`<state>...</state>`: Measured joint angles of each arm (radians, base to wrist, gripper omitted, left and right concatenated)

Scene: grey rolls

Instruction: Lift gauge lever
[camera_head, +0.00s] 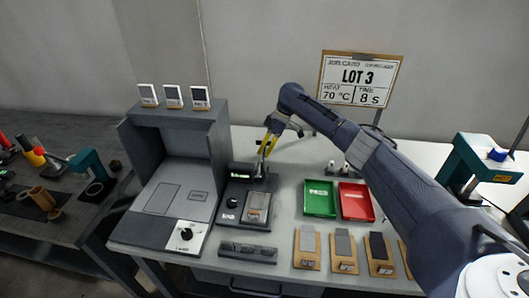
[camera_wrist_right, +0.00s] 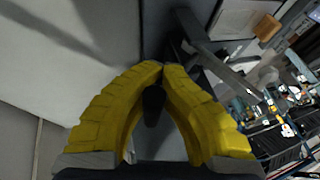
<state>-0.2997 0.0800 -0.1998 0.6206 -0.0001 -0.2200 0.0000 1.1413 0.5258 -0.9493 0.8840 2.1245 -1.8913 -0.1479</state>
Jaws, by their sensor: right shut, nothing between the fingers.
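The gauge (camera_head: 232,202) is a dark block on the table, with a small green-lit display and a grey plate on its front right. A thin dark upright part, perhaps its lever, stands at its back right; the gripper partly covers it. My right gripper (camera_head: 265,148) has yellow fingers and points down just above this back part. In the right wrist view the two yellow fingers (camera_wrist_right: 163,68) meet at their tips with nothing held. A dark bar (camera_wrist_right: 215,65) lies just beyond the tips; I cannot tell whether they touch it. My left gripper is not in view.
A grey open-fronted cabinet (camera_head: 170,185) with a dial stands left of the gauge. A green tray (camera_head: 320,199) and a red tray (camera_head: 356,202) lie to its right. Several sample boards line the front edge. A dark bar-shaped block (camera_head: 248,252) lies before the gauge.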

